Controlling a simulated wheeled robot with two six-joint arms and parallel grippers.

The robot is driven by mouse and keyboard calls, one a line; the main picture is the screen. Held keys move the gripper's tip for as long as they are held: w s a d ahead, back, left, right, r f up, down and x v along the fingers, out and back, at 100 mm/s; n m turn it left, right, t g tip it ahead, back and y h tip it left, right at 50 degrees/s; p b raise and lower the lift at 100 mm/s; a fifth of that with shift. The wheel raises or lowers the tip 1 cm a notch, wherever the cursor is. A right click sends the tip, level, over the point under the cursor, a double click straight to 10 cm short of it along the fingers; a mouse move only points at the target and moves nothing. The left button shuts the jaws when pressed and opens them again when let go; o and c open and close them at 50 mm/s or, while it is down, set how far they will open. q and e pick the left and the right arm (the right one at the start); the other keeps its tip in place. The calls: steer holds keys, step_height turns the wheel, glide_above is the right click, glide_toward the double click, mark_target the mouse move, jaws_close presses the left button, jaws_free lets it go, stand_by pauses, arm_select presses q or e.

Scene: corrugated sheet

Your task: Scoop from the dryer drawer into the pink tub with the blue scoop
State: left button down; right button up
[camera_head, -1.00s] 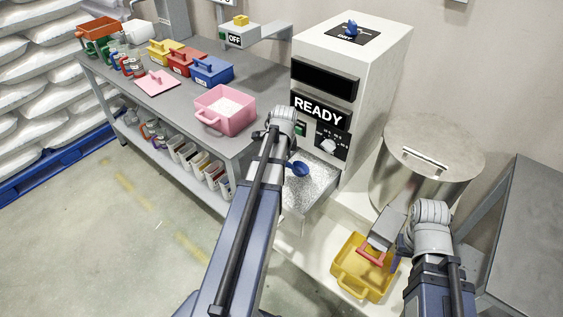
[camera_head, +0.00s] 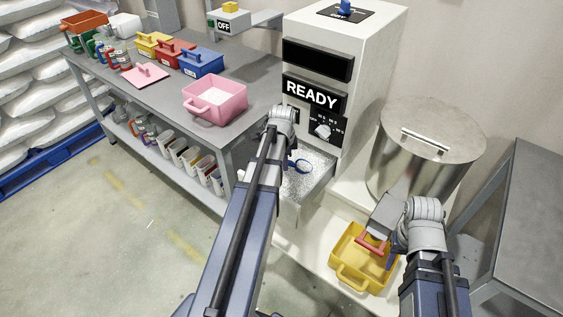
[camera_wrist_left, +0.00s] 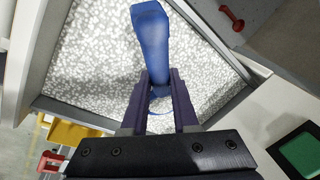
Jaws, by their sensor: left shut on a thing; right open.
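The dryer drawer (camera_head: 318,186) is pulled out below the READY panel and holds grey-white speckled granules. My left gripper (camera_wrist_left: 160,92) is shut on the blue scoop (camera_wrist_left: 152,40). In the head view the blue scoop (camera_head: 300,166) shows as a blue rim at the granules, with a greyish inside; I cannot tell whether it is filled. The arm hides part of the drawer. The pink tub (camera_head: 228,107) stands on the grey bench, with pale material inside. My right gripper (camera_head: 374,238) is open over the yellow tub (camera_head: 345,277); a red piece shows at its end.
The dryer (camera_head: 368,75) stands behind the drawer. A steel drum (camera_head: 425,155) is at the right. Yellow, red and blue tubs and a pink lid (camera_head: 145,75) are on the bench (camera_head: 165,98). A grey table (camera_head: 530,215) borders the right side.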

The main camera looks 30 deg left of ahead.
arm_select(q)
steer(key=r, duration=0.1)
steer(key=r+p, duration=0.2)
steer(key=shift+s+a, duration=0.3)
steer(key=shift+t+h, duration=0.9)
steer(key=shift+s+a+r+p, duration=0.3)
steer(key=shift+r+p, duration=0.25)
steer(key=shift+r, duration=0.1)
steer(key=shift+s+a+r+p, duration=0.35)
steer(key=shift+r+p, duration=0.15)
steer(key=shift+r, duration=0.2)
steer(key=shift+s+a+r+p, duration=0.25)
steer(key=shift+a+r+p, duration=0.05)
steer(key=shift+r+p, duration=0.3)
steer(key=shift+s+a+r+t+h+p, duration=0.15)
steer(key=shift+s+a+r+p, duration=0.15)
steer(key=shift+r, duration=0.2)
steer(key=shift+s+a+r+t+h+p, duration=0.1)
steer(key=shift+s+a+r+p, duration=0.15)
steer(key=shift+r+p, duration=0.2)
steer(key=shift+s+a+r+t+h+p, duration=0.2)
steer(key=shift+a+r+p, duration=0.1)
steer(key=shift+r, duration=0.25)
